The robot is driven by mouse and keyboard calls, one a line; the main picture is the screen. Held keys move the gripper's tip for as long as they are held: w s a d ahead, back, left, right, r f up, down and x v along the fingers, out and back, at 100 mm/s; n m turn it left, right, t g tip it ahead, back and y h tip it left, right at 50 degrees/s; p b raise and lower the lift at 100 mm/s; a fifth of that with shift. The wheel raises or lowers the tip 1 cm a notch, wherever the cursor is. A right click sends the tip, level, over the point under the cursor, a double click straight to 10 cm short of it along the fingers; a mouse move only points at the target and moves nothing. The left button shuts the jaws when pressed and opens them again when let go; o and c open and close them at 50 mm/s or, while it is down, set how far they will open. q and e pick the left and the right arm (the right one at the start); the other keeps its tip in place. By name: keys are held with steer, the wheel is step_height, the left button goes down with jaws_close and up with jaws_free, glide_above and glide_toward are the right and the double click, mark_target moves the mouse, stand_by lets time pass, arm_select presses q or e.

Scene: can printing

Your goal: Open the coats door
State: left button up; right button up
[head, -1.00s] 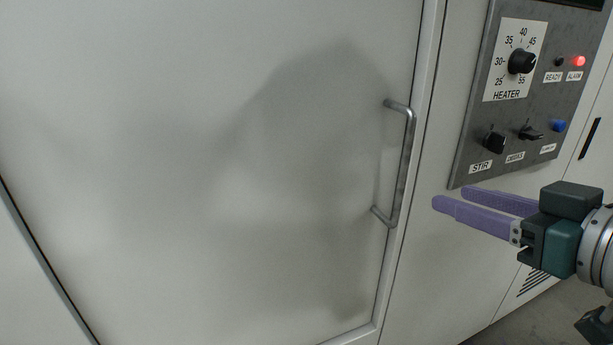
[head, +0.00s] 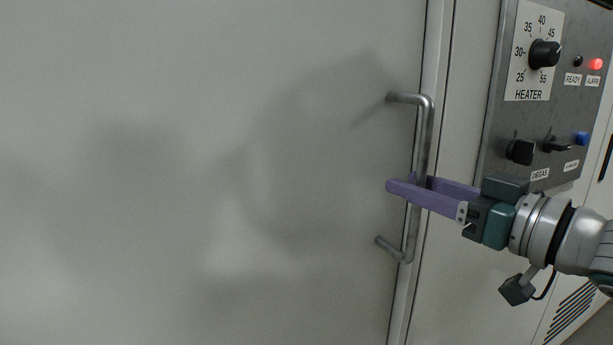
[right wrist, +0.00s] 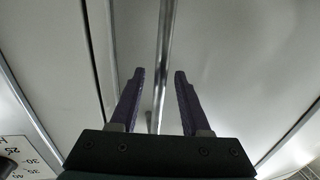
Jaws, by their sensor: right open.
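The large pale door (head: 230,180) fills the left and middle of the head view and is shut against its frame. Its vertical metal bar handle (head: 423,130) is near the door's right edge. My right gripper (head: 412,186) is open at the handle, with its purple fingers on either side of the bar's middle. In the right wrist view the handle (right wrist: 162,75) runs between the two open fingers (right wrist: 157,78), with visible gaps. I cannot tell whether either finger touches the bar. My left gripper is not in view.
A grey control panel (head: 490,120) with a heater dial (head: 544,54), small knobs and a lit red alarm lamp (head: 595,64) is right of the door, just above my right gripper. A vent (head: 571,308) is at the lower right. The door's front is clear.

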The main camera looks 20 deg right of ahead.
steer(key=shift+x, duration=1.5)
steer(key=shift+c, duration=0.4)
jaws_close()
